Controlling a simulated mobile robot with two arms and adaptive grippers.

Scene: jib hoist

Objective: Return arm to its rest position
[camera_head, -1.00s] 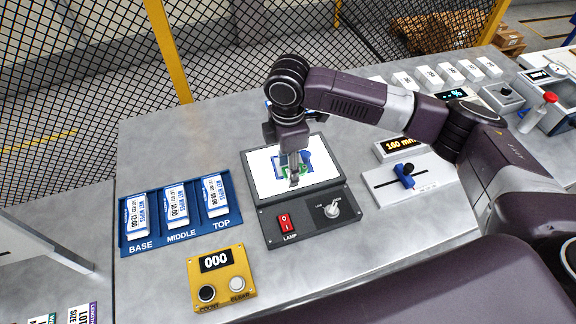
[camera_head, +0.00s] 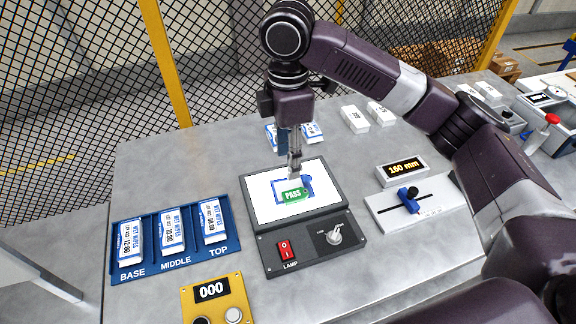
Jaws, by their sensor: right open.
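My right arm reaches in from the right, and its open gripper (camera_head: 294,165) points down above the lit screen of the lamp box (camera_head: 262,192). Nothing shows between its fingers. A green PASS tag (camera_head: 293,195) and a blue outline show on the screen, just below the fingertips. The gap between the fingertips and the screen is hard to judge. My left gripper is not in view.
A blue rack (camera_head: 190,246) holds three white packs at the left. A yellow counter box (camera_head: 240,296) reads 000. A slider (camera_head: 410,206) and a 160 mm display (camera_head: 403,169) stand right of the screen. White blocks (camera_head: 355,119) lie behind. A mesh fence (camera_head: 90,90) borders the table.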

